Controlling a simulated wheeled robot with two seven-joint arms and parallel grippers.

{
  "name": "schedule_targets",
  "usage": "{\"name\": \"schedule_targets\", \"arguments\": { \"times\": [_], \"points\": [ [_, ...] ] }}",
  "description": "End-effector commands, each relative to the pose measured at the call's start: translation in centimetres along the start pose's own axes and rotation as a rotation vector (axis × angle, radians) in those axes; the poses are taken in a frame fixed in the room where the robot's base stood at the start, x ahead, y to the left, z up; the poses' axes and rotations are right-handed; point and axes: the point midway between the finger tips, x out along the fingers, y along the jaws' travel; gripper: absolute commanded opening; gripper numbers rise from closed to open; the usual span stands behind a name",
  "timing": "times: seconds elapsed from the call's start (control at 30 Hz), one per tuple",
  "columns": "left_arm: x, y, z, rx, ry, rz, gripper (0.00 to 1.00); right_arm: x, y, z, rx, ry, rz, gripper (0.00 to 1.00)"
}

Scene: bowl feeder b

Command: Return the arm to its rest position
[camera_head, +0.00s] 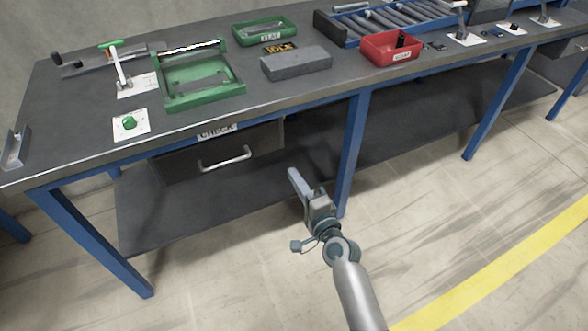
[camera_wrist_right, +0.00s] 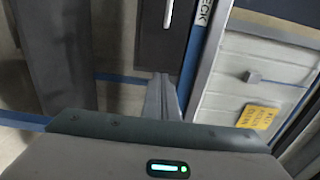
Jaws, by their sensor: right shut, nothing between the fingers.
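My right gripper (camera_head: 301,184) is in the head view, held in front of the workbench, below its top and near a blue leg. Its fingers are together with nothing between them. In the right wrist view its closed fingers (camera_wrist_right: 163,98) point toward the bench front, with the drawer beyond them. My right arm comes in from the bottom of the head view. My left gripper is in neither view.
The workbench (camera_head: 120,172) has a CHECK drawer (camera_head: 222,152) and a lower shelf (camera_head: 190,215). On its top are a green fixture (camera_head: 205,92), a grey block (camera_head: 297,63), a green tray (camera_head: 240,37) and a red bin (camera_head: 374,57). The floor (camera_head: 450,215) at right is clear.

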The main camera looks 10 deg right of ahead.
Motion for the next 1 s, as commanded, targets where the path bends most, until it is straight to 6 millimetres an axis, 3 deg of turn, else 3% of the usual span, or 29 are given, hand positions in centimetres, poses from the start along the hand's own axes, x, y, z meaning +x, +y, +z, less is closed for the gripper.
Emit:
{"name": "schedule_targets", "arguments": {
  "times": [0.27, 0.37, 0.47, 0.67, 0.87, 1.0],
  "points": [
    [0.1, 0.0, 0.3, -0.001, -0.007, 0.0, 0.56, -0.1, 0.2, 0.0, -0.007, 0.0, 0.006, 0.0],
    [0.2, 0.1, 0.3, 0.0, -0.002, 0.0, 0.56, -0.4, 1.4, 0.1, -0.039, -0.004, 0.032, 0.0],
    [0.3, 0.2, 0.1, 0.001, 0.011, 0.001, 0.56, -1.2, 3.8, 0.3, -0.107, -0.012, 0.086, 0.0],
    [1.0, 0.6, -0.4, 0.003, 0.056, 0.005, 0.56, -5.3, 12.3, 0.8, -0.358, -0.072, 0.28, 0.0],
    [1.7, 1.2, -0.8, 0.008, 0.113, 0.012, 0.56, -12.7, 22.4, 1.3, -0.676, -0.21, 0.51, 0.0],
    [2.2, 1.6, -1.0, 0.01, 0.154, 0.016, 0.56, -19.2, 28.5, 1.3, -0.886, -0.343, 0.653, 0.0]
  ]
}}
